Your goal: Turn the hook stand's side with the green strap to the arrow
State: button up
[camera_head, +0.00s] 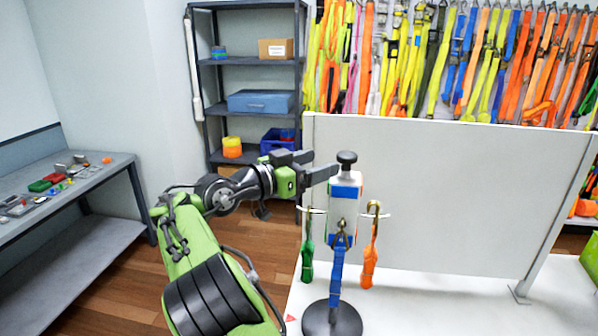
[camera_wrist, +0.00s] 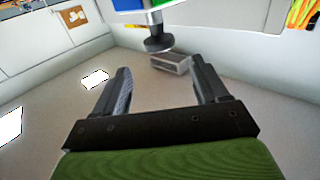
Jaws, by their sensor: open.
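The hook stand (camera_head: 344,205) stands upright on a white table, with a black knob (camera_head: 347,158) on top and a round black base (camera_head: 332,320). The green strap (camera_head: 307,258) hangs on its left side, the blue strap (camera_head: 337,275) toward the camera and the orange strap (camera_head: 371,262) on the right. A small red arrow mark (camera_head: 291,318) lies on the table left of the base. My gripper (camera_head: 325,163) is open and empty, just left of the knob. In the wrist view the knob (camera_wrist: 158,43) appears beyond the gap between my fingertips (camera_wrist: 160,70).
A pale partition panel (camera_head: 440,190) stands behind the stand, with many straps (camera_head: 450,60) hanging beyond it. A dark shelf (camera_head: 250,105) is at the back and a grey workbench (camera_head: 70,195) with small items is at the left. The table right of the stand is clear.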

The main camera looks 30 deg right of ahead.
jog(key=a, duration=0.4)
jog(key=shift+s+a, duration=0.2)
jog(key=shift+a, duration=0.15)
jog(key=d+f+n+y, duration=0.1)
jog(key=d, duration=0.1)
jog(key=s+d+f+y, duration=0.1)
jog(key=y, duration=0.1)
jog(key=d+f+n+t+y, duration=0.1)
jog(key=d, duration=0.1)
jog(key=shift+s+d+f+n, duration=0.3)
jog(key=shift+s+d+f, duration=0.05)
jog(key=s+a+f+n+t+y, duration=0.1)
jog(key=s+a+f+n+y, duration=0.5)
jog(key=s+a, duration=0.3)
jog(key=s+a+f+n+t+y, duration=0.2)
jog(key=s+a+f+n+y, duration=0.5)
jog(key=s, duration=0.9)
jog(key=a+n+y, duration=0.1)
jog(key=a, duration=0.2)
jog(key=shift+a+f, duration=0.25)
jog(key=shift+a, duration=0.05)
